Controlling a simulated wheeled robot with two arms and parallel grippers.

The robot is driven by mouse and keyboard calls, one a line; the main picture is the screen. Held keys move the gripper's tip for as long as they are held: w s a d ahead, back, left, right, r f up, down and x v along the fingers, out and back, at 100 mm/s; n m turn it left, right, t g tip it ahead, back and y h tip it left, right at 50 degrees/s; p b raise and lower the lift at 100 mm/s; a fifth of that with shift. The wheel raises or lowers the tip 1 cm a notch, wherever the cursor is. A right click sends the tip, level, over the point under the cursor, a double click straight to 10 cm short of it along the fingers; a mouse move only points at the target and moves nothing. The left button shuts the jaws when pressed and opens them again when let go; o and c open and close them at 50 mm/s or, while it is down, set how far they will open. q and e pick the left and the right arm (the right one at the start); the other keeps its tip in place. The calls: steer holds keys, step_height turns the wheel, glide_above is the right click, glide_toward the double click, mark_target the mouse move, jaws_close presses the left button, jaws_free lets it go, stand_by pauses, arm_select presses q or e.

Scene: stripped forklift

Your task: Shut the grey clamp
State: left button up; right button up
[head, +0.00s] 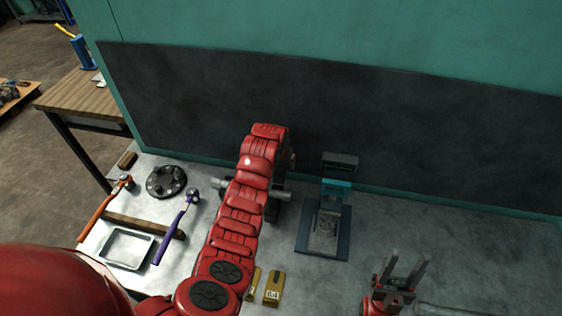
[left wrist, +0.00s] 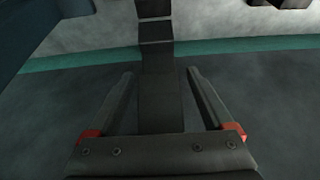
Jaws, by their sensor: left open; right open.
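A dark device with a grey bar (head: 280,193) stands on the bench, mostly hidden behind my left arm. Further right is a dark base plate (head: 340,245) with a teal block (head: 335,190) and a raised dark plate (head: 340,159). I cannot tell for certain which of these is the grey clamp. My left gripper (left wrist: 161,71) is open in the left wrist view, with a dark upright strip (left wrist: 157,85) showing between its fingers. In the head view its fingers are hidden behind the arm. My right gripper (head: 405,268) is open and empty, low at the right.
An orange-handled tool (head: 103,209), a purple-handled tool (head: 176,226), a round black disc (head: 166,181), a tray (head: 103,249) and yellow blocks (head: 273,288) are on the left. A dark wall panel (head: 430,130) rises behind. The bench's right is mostly clear.

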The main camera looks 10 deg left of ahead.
arm_select(q)
steer(key=shift+f, duration=0.35)
steer(key=shift+w, duration=0.1)
jaws_close()
steer(key=shift+c, duration=2)
jaws_free()
